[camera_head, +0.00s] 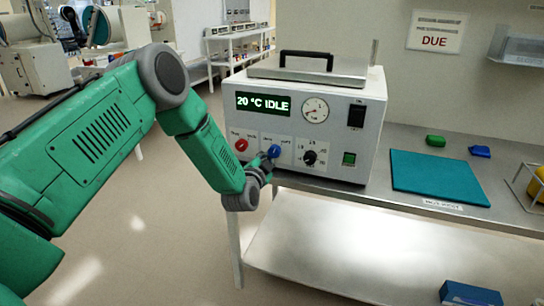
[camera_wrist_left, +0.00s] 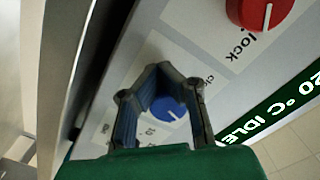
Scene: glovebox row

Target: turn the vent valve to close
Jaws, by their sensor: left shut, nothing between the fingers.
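The blue knob (camera_head: 274,151), which I take for the vent valve, is on the front panel of a white bench unit (camera_head: 258,82). My left gripper (camera_head: 266,161) is right at it, just below and to its left, with no gap visible between them. In the left wrist view the blue knob (camera_wrist_left: 168,109) shows between the two dark finger frames, with a white pointer line. The fingers (camera_wrist_left: 160,72) come together at the tips, shut with nothing gripped; whether they touch the knob cannot be told. Lettering beside the knob is partly hidden. My right gripper is not in view.
A red knob (camera_head: 241,145) sits left of the blue one and a black dial (camera_head: 309,157) right. The display reads "20 °C IDLE". A teal mat (camera_head: 437,177) lies on the bench, with green (camera_head: 435,141) and blue (camera_head: 480,151) pieces behind it.

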